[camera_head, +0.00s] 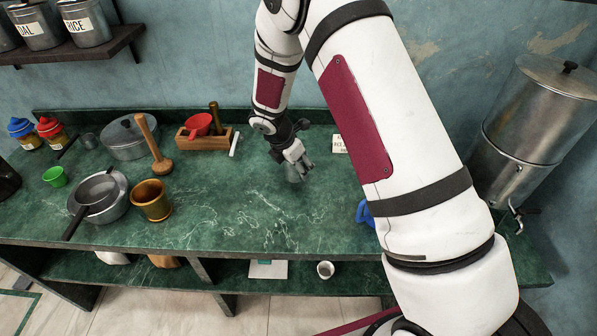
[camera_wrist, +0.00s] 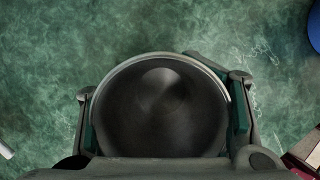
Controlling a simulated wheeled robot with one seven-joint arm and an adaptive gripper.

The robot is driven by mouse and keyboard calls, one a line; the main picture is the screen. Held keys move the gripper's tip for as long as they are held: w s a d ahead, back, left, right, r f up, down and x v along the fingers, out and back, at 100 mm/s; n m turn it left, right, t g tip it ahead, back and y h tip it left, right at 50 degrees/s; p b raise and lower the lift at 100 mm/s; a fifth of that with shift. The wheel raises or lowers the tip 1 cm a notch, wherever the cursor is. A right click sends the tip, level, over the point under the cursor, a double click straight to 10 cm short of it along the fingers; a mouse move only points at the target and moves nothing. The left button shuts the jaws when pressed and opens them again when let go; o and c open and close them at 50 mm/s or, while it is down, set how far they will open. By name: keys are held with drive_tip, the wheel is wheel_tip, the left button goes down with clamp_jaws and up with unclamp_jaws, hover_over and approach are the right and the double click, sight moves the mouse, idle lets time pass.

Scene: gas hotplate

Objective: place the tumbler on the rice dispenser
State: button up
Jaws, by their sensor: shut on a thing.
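The tumbler (camera_wrist: 160,105) is a round steel cup, seen from above into its dark inside in the wrist view. My gripper (camera_wrist: 165,115) is shut on it, one finger on each side of its wall. In the head view my gripper (camera_head: 297,160) is over the middle of the green counter, and the tumbler (camera_head: 294,175) shows small below the fingers. I cannot tell whether its base touches the counter. A metal tin labelled RICE (camera_head: 85,24) stands on the wall shelf at upper left. A large lidded metal container (camera_head: 530,120) with a tap stands at right.
The counter (camera_head: 250,210) is clear around my gripper. A wooden box (camera_head: 203,138) with a red cup, a pestle (camera_head: 152,140), a brass pot (camera_head: 151,200) and pans (camera_head: 98,195) stand left. A blue thing (camera_head: 363,213) is partly hidden by my arm.

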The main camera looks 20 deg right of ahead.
drive_tip(key=shift+w+d+f, duration=0.2)
drive_tip(key=shift+w, duration=0.15)
drive_tip(key=shift+f+p, duration=0.4)
drive_tip(key=shift+f, duration=1.15)
drive_tip(key=shift+f, duration=0.2)
drive_tip(key=o, duration=1.4)
drive_tip(key=shift+c, duration=0.2)
drive_tip(key=shift+r, duration=0.15)
